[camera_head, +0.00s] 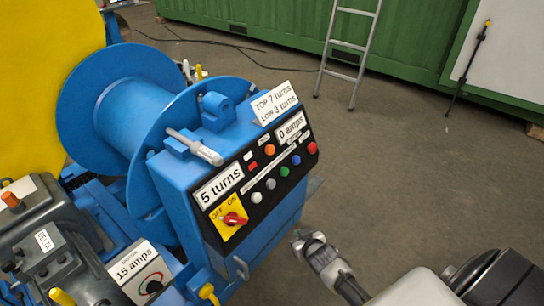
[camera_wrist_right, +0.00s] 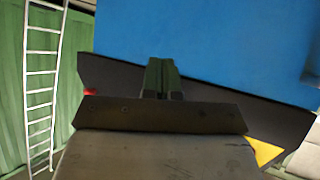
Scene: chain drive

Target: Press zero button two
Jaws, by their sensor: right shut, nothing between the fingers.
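The black control panel (camera_head: 262,185) is on the sloped face of a blue winch housing. It carries a "5 turns" display (camera_head: 218,186) and a "0 amps" display (camera_head: 291,127). A row of round buttons runs along it: white, grey, a green button (camera_head: 284,171), blue, and a red button (camera_head: 312,148). Smaller orange and red pieces sit above; I cannot read which is marked zero two. My right gripper (camera_head: 303,240) is shut and empty, below and right of the panel, apart from it. In the right wrist view its fingers (camera_wrist_right: 161,76) point toward the panel, whose buttons are mostly hidden.
A red rotary switch (camera_head: 234,219) on a yellow plate is at the panel's lower left. A white sign (camera_head: 275,104) stands on top of the housing. A ladder (camera_head: 345,50) leans at the green container.

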